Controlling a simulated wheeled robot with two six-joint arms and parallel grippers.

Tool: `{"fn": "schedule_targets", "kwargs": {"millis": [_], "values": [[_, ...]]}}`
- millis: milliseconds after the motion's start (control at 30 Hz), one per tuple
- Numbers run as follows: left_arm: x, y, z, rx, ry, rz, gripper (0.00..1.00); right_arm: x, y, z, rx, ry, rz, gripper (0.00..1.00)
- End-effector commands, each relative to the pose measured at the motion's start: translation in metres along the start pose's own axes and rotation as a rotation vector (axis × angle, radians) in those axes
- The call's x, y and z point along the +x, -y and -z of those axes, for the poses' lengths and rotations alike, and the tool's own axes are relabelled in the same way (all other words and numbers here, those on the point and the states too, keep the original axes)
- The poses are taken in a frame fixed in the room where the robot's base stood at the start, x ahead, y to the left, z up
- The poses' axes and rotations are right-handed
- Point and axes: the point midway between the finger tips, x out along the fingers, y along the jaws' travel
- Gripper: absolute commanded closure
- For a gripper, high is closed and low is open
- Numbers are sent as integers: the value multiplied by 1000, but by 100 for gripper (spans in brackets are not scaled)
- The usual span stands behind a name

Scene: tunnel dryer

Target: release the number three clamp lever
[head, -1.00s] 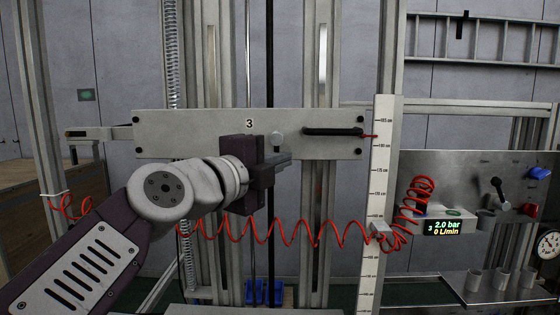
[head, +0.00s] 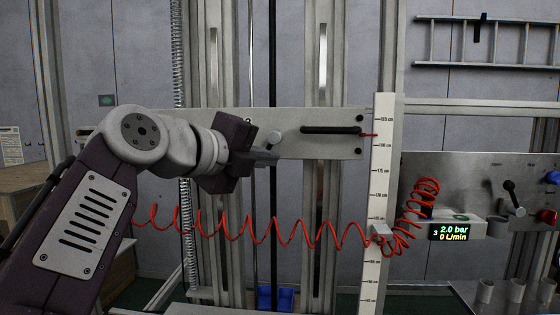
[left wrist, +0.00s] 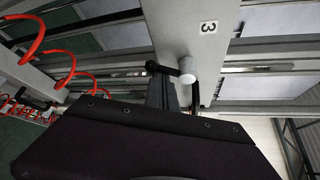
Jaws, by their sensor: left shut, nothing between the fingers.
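The clamp lever shows in the left wrist view as a dark arm with a pale round knob (left wrist: 187,66), beside the number 3 label (left wrist: 209,27) on a grey plate. My left gripper (head: 265,157) is shut and empty, close in front of the plate (head: 290,149). In the left wrist view its fingers (left wrist: 161,92) point toward the lever's arm; I cannot tell whether they touch. My right gripper is not in view.
A black horizontal handle (head: 332,130) sits on the plate right of the knob. A coiled red hose (head: 270,232) hangs below. A measuring scale (head: 380,190) stands upright to the right, before a panel with a display (head: 455,231) reading 2.0 bar.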

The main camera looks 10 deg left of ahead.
Motion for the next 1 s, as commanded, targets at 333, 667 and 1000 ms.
{"fn": "schedule_targets", "kwargs": {"millis": [333, 667, 1000], "values": [[-5, 3, -10, -2, 4, 2, 100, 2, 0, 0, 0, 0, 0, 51], [-10, 9, -19, -2, 5, 4, 100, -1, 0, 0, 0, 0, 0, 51], [-14, 15, -25, -2, 5, 4, 100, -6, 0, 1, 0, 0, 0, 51]]}}
